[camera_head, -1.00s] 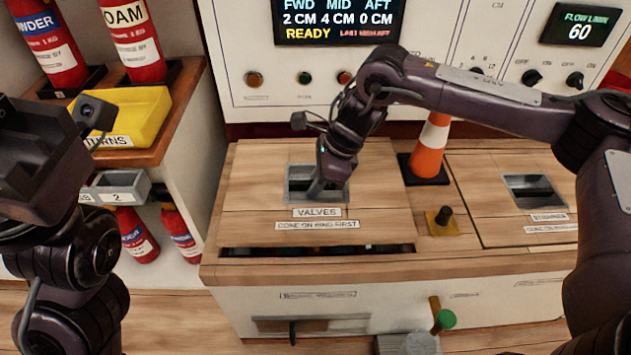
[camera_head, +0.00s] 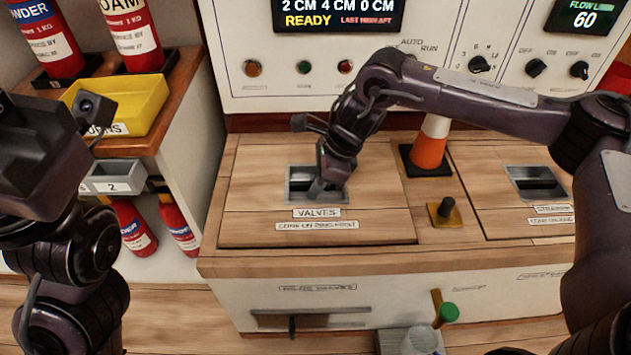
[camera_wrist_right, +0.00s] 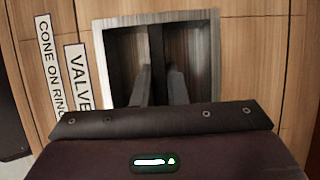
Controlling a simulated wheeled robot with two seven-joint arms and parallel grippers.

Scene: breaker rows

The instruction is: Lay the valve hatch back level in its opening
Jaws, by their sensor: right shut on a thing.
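The valve hatch (camera_head: 370,220) is a wooden panel with "VALVES" and "CONE ON RING FIRST" labels. In the head view it lies level in its opening, with no dark gap along its front edge. My right gripper (camera_head: 318,190) reaches into the hatch's recessed metal handle (camera_head: 290,198) and is shut on the grip bar. The right wrist view shows its fingers inside the recess (camera_wrist_right: 213,50) on that bar. My left gripper (camera_head: 40,140) is at the left edge, away from the hatch; its fingertips do not show clearly.
An orange and white cone (camera_head: 430,145) stands right of the hatch, near a yellow-based black knob (camera_head: 444,211). A second hatch (camera_head: 490,200) lies further right. A yellow bin (camera_head: 140,100) and red extinguishers (camera_head: 45,40) are at the left. The control panel stands behind.

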